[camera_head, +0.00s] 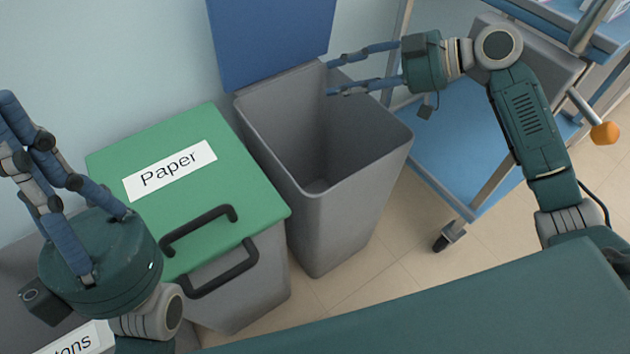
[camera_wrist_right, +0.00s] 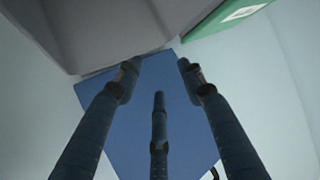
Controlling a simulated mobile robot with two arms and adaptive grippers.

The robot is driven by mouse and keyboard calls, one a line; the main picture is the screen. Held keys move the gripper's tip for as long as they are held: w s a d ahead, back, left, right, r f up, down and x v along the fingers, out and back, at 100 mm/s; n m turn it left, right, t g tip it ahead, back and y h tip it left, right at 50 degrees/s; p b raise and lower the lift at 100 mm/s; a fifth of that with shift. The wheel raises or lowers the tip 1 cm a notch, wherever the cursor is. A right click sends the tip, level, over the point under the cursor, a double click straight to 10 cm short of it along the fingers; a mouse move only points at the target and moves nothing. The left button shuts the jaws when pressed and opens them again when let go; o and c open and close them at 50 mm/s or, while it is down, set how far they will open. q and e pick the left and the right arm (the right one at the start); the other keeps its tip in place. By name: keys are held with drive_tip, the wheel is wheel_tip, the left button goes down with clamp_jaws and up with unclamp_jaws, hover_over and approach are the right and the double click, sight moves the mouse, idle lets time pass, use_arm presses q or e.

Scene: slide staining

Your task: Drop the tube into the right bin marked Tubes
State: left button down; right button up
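A grey bin (camera_head: 345,205) stands open in the middle of the head view, its blue lid (camera_head: 270,40) raised against the wall. No label shows on it, and the visible part of its inside looks empty. My right gripper (camera_head: 330,76) reaches in from the right above the bin's back rim. Its fingers are spread apart, with nothing between them in the right wrist view (camera_wrist_right: 157,82). The blue lid fills the space behind them there (camera_wrist_right: 180,125). No tube shows in either view. My left gripper (camera_head: 12,125) is at the far left; its finger opening is unclear, and no held object shows.
A grey bin with a shut green lid (camera_head: 185,165) marked Paper stands left of the open bin. Another bin with a partly hidden label (camera_head: 75,342) is at lower left. A blue-shelved cart (camera_head: 450,150) stands close on the right.

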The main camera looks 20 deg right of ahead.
wheel_tip(320, 180, up, 6)
drive_tip(key=shift+s, duration=0.1)
idle(0.6)
